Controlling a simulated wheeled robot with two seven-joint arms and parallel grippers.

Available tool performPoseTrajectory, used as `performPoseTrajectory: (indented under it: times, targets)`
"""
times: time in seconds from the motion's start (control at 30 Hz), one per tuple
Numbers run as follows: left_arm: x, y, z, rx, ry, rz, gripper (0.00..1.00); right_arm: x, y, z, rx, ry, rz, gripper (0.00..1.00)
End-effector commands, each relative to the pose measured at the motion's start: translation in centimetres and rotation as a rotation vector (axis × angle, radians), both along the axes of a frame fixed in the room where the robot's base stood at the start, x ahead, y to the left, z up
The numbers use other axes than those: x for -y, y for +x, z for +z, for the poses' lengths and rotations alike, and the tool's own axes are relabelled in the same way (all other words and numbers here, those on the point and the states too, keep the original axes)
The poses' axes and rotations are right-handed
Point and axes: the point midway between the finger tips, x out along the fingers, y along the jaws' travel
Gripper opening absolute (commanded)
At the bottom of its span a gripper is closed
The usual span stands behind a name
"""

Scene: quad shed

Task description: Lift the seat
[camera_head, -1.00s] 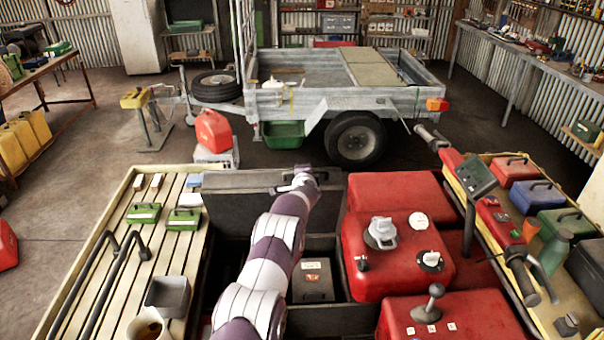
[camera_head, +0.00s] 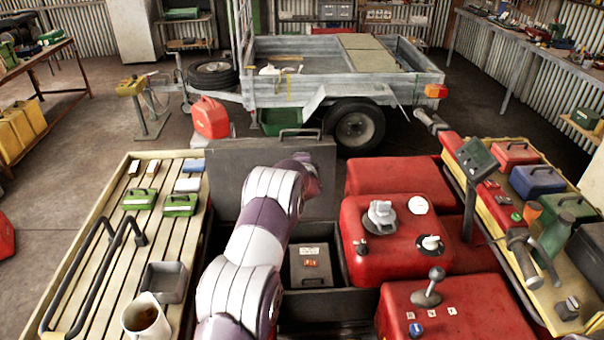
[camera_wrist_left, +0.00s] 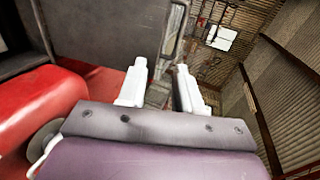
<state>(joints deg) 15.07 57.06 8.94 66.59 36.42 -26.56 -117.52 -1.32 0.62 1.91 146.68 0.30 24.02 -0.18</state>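The seat is a dark grey panel (camera_head: 240,180) with a bar handle on its top edge. In the head view it stands raised, close to upright, at the back of the open compartment (camera_head: 330,305). It also shows in the wrist view, at the upper left (camera_wrist_left: 100,35). My left arm reaches up in front of the panel, and its gripper is mostly hidden in the head view. In the wrist view my left gripper (camera_wrist_left: 158,88) has its two white fingers apart with a gap between them. The handle (camera_wrist_left: 177,30) appears just above the fingers, apart from them. My right gripper is not in view.
A red jerry can (camera_head: 210,117) and a trailer (camera_head: 335,85) stand behind the panel.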

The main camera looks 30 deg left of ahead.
Motion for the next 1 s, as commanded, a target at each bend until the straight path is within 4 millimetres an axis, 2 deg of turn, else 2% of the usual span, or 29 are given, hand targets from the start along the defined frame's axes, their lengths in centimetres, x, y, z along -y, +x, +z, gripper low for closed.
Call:
performPoseTrajectory:
  times: [0.03,0.1,0.3,0.63,0.67,0.73,0.77,0.87,0.9,0.97,1.0]
  targets:
    - [0.6,-0.9,0.1,0.003,0.001,-0.001,0.34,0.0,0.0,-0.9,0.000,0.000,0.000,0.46]
    - [1.3,-2.1,0.6,0.002,0.002,-0.001,0.34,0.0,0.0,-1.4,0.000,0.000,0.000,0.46]
    - [2.7,-4.4,1.7,0.001,0.001,0.000,0.34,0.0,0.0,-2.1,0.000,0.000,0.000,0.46]
    - [3.0,-4.9,2.1,0.002,0.001,0.001,0.34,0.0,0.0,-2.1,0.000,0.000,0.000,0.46]
    - [3.0,-4.9,2.1,0.002,0.000,0.000,0.28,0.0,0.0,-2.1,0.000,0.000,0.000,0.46]
    - [3.6,-5.1,2.0,0.001,-0.027,-0.006,0.05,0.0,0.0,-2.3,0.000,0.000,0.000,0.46]
    - [4.3,-5.4,1.9,0.000,-0.061,-0.013,0.00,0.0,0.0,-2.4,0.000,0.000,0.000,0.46]
    - [9.1,-7.9,1.0,-0.031,-0.305,-0.040,0.00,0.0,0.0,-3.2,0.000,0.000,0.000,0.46]
    - [11.7,-10.0,0.3,-0.068,-0.445,-0.035,0.00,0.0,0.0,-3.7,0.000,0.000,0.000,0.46]
    - [15.8,-14.3,-0.8,-0.149,-0.664,0.015,0.00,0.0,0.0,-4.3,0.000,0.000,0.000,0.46]
    - [18.1,-17.8,-1.7,-0.214,-0.792,0.076,0.00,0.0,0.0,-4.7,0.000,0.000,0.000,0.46]
